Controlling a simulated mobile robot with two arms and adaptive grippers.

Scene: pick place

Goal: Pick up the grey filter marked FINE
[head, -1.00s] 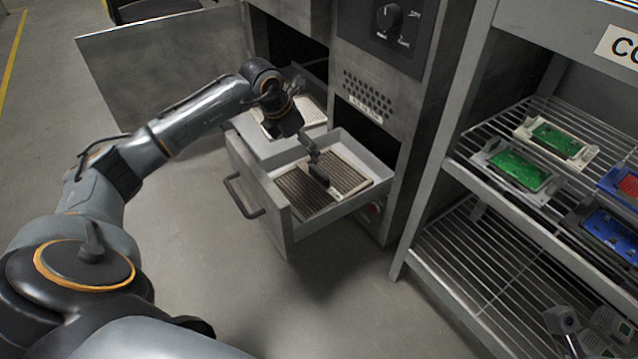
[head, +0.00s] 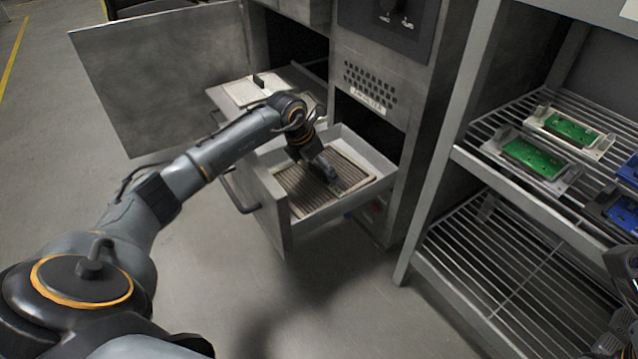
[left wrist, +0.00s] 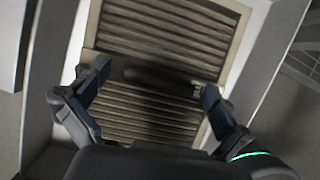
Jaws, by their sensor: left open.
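A pleated grey-brown filter (head: 300,188) with a light frame lies in the open front drawer (head: 287,230). It fills much of the left wrist view (left wrist: 165,35), with a dark bar-like handle across its middle. No FINE marking is readable. My left gripper (head: 333,178) is over the filter near its middle. In the left wrist view its fingers (left wrist: 154,88) are spread apart, one on each side of the handle, with nothing held. Whether they touch the filter I cannot tell.
Behind is another pulled-out drawer with a pale filter (head: 243,92) with a dark upright handle. An open cabinet door (head: 160,80) stands at the left. A wire rack (head: 500,170) at the right holds green and blue boards. The floor in front is clear.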

